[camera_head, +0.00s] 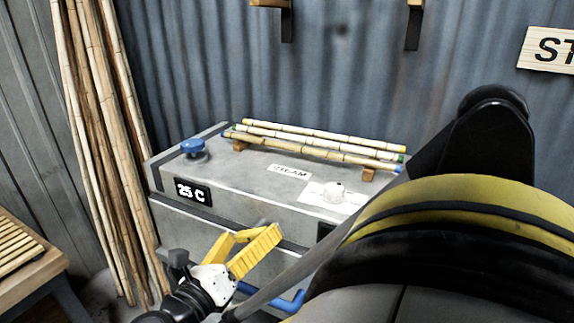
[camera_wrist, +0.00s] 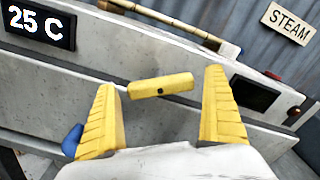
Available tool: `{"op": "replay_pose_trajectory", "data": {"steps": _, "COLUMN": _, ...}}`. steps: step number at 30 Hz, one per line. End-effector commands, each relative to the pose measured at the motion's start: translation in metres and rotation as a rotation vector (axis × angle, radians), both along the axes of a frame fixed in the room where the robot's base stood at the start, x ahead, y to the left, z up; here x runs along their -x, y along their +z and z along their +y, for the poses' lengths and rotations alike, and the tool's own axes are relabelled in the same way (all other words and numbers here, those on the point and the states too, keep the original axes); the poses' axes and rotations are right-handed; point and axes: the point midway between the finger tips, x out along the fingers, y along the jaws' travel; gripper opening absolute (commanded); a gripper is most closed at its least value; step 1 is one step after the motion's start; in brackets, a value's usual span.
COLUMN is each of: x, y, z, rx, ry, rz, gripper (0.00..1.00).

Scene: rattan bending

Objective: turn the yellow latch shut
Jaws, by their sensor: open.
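The yellow latch (camera_wrist: 160,86) is a short bar with a dark pivot dot on the front of the grey steam box (camera_wrist: 180,52). In the wrist view it lies close to level, its right end slightly higher, near the dark seam. My gripper (camera_wrist: 161,80) has two ribbed yellow fingers spread apart, one on each side of the latch. I see no finger touching it. In the head view my gripper (camera_head: 254,236) is in front of the box's front face, and I cannot clearly tell the latch from the yellow fingers there.
Several bamboo poles (camera_head: 315,146) lie on wooden rests on the box top. A blue knob (camera_head: 194,147), a white fitting (camera_head: 335,191) and a 25 C display (camera_head: 192,191) are on the box. Tall poles (camera_head: 100,140) lean at left beside a wooden bench (camera_head: 30,280).

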Motion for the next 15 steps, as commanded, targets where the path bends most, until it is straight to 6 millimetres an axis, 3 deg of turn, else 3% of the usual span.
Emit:
{"op": "replay_pose_trajectory", "data": {"steps": 3, "x": 0.0002, "y": 0.0002, "z": 0.0002, "rx": 0.000, "ry": 0.000, "rz": 0.000, "gripper": 1.00}}
{"op": "replay_pose_trajectory", "data": {"steps": 8, "x": 0.0003, "y": 0.0001, "z": 0.0003, "rx": 0.000, "ry": 0.000, "rz": 0.000, "gripper": 0.51}}
{"op": "replay_pose_trajectory", "data": {"steps": 15, "x": 0.0005, "y": -0.0001, "z": 0.0004, "rx": 0.003, "ry": 0.000, "rz": 0.001, "gripper": 0.49}}
